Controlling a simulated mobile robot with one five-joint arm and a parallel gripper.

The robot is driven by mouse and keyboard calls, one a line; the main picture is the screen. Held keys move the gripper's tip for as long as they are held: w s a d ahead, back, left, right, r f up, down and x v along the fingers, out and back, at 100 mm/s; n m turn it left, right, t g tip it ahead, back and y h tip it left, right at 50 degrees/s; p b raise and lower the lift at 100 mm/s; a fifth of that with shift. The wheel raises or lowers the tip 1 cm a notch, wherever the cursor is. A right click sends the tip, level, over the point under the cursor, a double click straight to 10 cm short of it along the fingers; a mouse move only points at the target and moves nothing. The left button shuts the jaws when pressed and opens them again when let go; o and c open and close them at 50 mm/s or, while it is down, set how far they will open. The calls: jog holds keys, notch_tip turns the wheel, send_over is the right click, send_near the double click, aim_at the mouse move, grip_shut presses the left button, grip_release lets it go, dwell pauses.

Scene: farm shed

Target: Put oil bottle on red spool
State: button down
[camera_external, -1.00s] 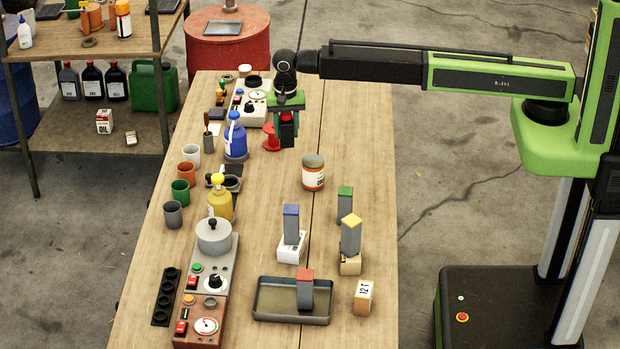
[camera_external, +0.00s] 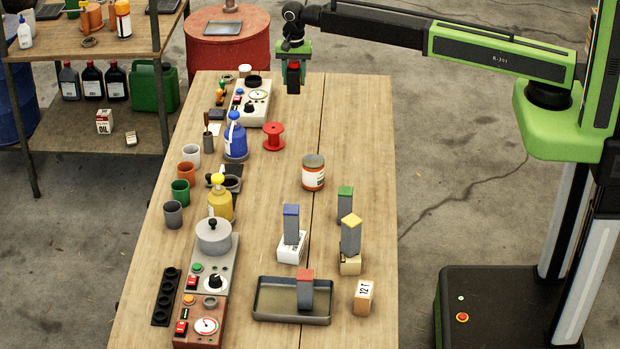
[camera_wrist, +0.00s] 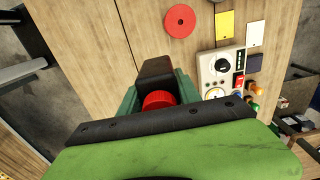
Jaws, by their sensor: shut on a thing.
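My gripper (camera_external: 293,82) is shut on a dark thing with a red ribbed cap, which I take to be the oil bottle (camera_wrist: 160,100). Only its cap shows clearly in the wrist view, between the jaws; the body is mostly hidden. My gripper is raised at the far end of the workbench. The red spool (camera_external: 273,136) stands on the bench, nearer the camera and a little left of my gripper. Its round top is bare, and it also shows at the top of the wrist view (camera_wrist: 180,20).
A blue bottle (camera_external: 236,142) stands just left of the spool. A gauge box (camera_external: 250,100) lies behind it, and an orange-labelled jar (camera_external: 313,172) stands in front to the right. A red drum (camera_external: 228,45) is beyond the bench. The bench right of the spool is clear.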

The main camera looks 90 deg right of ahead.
jog(key=w+a+f+b, duration=0.2)
jog(key=w+a, duration=0.1)
jog(key=w+a+f+b, duration=0.2)
jog(key=a+f, duration=0.1)
jog(key=shift+w+a+f, duration=0.15)
jog(key=shift+w+f, duration=0.2)
jog(key=shift+w, duration=0.05)
jog(key=shift+w+a, duration=0.25)
jog(key=shift+a, duration=0.1)
notch_tip(320, 180, down, 4)
jog(key=b, duration=0.4)
jog(key=shift+f+b, duration=0.25)
jog(key=shift+b, duration=0.15)
jog(key=shift+r, duration=0.3)
jog(key=c, duration=1.3)
grip_release()
jog(key=shift+f, duration=0.25)
jog(key=o, duration=0.5)
jog(key=shift+c, duration=0.2)
jog(key=shift+r, duration=0.2)
